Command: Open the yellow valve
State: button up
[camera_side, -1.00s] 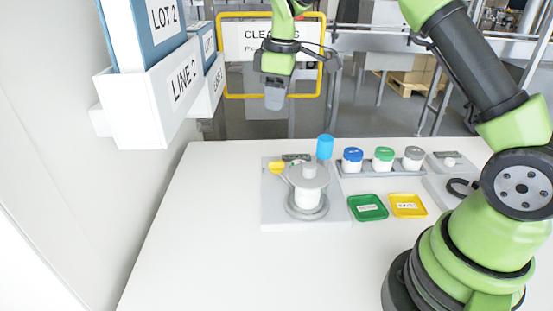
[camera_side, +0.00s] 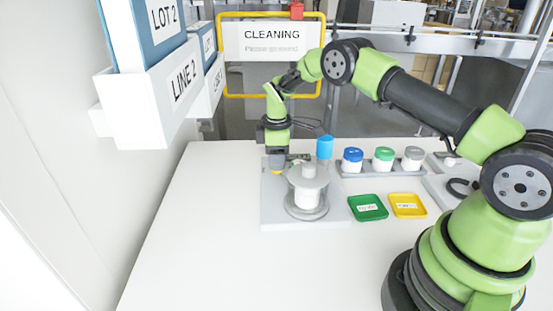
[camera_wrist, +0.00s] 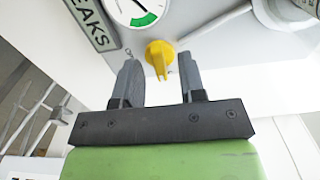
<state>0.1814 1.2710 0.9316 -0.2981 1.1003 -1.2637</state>
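The yellow valve (camera_wrist: 159,56) shows in the wrist view as a small handle on the pale grey block, below a round gauge (camera_wrist: 140,8). My gripper (camera_wrist: 157,62) is open, with its two grey fingers apart and the valve's handle between them near the tips. I cannot tell whether either finger touches it. In the side view my gripper (camera_side: 277,163) is low at the left back of the grey base plate (camera_side: 272,212), and it hides most of the valve there. A white and grey cylindrical vessel (camera_side: 307,188) stands right beside it.
A blue cylinder (camera_side: 325,147) stands behind the vessel. Jars with blue (camera_side: 353,154), green (camera_side: 384,153) and grey lids sit in a rack to the right. Green (camera_side: 368,207) and yellow (camera_side: 408,206) trays lie in front. The left and front table is clear.

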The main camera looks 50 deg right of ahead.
jog(key=shift+f, duration=0.35)
grip_shut()
